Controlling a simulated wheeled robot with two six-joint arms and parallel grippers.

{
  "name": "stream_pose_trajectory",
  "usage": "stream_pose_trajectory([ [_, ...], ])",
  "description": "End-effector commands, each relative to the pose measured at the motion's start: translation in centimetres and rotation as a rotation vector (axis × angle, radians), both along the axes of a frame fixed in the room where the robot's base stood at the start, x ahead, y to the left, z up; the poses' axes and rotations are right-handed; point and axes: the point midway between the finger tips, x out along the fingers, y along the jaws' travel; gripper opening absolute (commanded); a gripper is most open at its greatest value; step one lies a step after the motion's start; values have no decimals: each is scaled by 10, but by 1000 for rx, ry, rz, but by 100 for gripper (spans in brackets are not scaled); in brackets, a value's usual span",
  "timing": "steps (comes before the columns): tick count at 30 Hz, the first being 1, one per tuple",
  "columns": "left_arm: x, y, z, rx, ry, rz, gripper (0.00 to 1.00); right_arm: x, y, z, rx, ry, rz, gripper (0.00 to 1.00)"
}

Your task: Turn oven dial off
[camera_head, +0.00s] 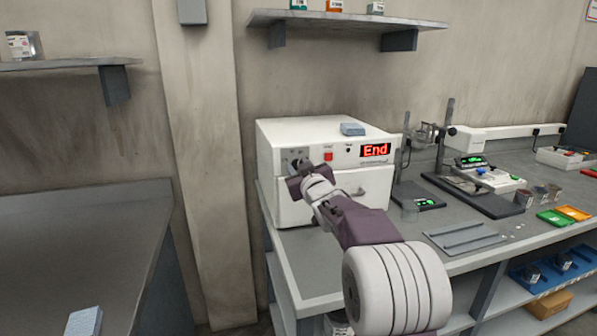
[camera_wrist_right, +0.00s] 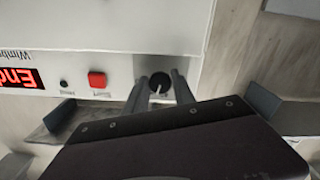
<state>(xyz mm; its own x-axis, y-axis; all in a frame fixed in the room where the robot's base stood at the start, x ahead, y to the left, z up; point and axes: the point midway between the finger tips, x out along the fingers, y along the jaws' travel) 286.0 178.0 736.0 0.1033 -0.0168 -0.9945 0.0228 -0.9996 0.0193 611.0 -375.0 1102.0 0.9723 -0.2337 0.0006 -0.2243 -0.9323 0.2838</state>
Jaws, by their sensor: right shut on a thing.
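The white oven (camera_head: 268,141) stands on the left end of the grey bench, with a red "End" display (camera_head: 376,150) and a red button (camera_head: 328,156) on its front panel. My right gripper (camera_head: 296,168) is at the panel's left end and covers most of the dial there. In the right wrist view the dark round dial (camera_wrist_right: 160,83) with a pale pointer mark sits between the two fingers of my right gripper (camera_wrist_right: 160,88), which are shut on it. The view is upside down, with the display (camera_wrist_right: 20,78) at the left. My left gripper is not in view.
A small blue-grey box (camera_head: 352,129) lies on top of the oven. A balance (camera_head: 418,199) and other lab devices stand to the right on the bench.

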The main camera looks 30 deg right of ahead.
Motion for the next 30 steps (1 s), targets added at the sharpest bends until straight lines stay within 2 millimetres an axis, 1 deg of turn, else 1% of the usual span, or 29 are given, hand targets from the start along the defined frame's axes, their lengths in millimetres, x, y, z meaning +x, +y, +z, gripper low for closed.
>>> stream_pose_trajectory([
  [1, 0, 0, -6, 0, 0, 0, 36, 0, 0, -4, -44, 11, 0, 0],
  [9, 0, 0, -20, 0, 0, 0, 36, 0, -1, -3, -294, 72, 0, 0],
  [30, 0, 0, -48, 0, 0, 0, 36, 0, -1, -3, -939, 229, 1, 0],
])
